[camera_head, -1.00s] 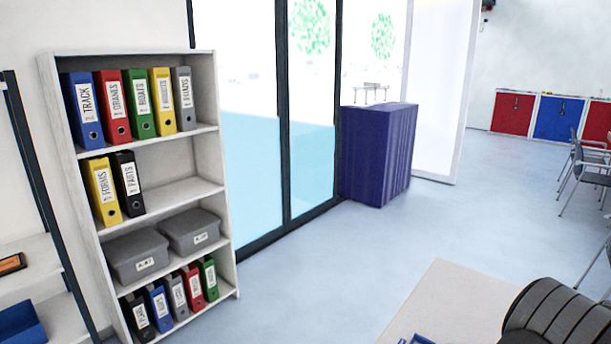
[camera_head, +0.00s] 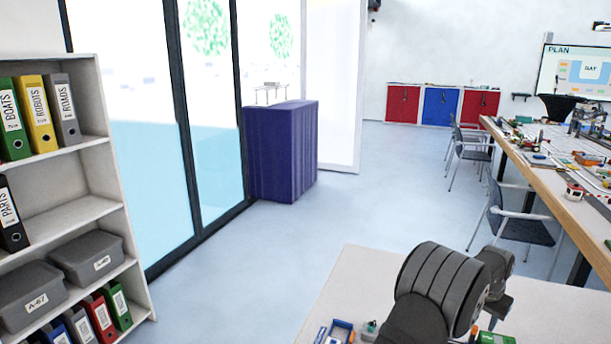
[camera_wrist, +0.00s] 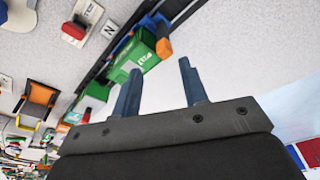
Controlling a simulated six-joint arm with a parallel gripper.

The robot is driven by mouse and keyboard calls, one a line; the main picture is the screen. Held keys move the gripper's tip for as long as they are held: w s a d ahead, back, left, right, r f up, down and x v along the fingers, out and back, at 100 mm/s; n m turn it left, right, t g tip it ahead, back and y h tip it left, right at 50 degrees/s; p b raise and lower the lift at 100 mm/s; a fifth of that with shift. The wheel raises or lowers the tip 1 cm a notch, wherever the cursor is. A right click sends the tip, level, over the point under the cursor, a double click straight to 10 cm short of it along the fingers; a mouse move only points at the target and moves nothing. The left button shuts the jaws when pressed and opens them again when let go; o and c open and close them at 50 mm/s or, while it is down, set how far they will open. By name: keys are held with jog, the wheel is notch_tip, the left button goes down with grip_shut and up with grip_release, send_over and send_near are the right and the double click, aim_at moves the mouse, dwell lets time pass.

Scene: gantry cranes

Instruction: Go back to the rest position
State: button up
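My gripper (camera_wrist: 157,84) shows in the wrist view with its two blue-grey fingers apart and nothing between them. Beyond the fingertips is a green block-like thing (camera_wrist: 140,50) with orange and blue parts, beside a dark strip on a pale surface. I cannot tell how far it is from the fingers.
A pale table (camera_head: 352,275) carries small blue, red and green parts at its front edge. A long wooden table (camera_head: 545,165) with models stands at the right, chairs (camera_head: 525,228) beside it. A shelf (camera_head: 75,215) with binders is at left. The floor between is clear.

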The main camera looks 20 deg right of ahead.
notch_tip(320, 180, up, 6)
jog(key=shift+f, duration=0.2)
notch_tip(320, 180, down, 10)
jog(key=n, duration=0.4)
jog(key=n+t, duration=0.1)
jog(key=n, duration=0.1)
jog(key=shift+r+y, duration=0.25)
jog(key=shift+y, duration=0.05)
jog(key=shift+s+d+r, duration=0.1)
jog(key=shift+d+r, duration=0.05)
jog(key=shift+r, duration=0.8)
jog(key=shift+s+d+r, duration=0.1)
jog(key=shift+r, duration=0.8)
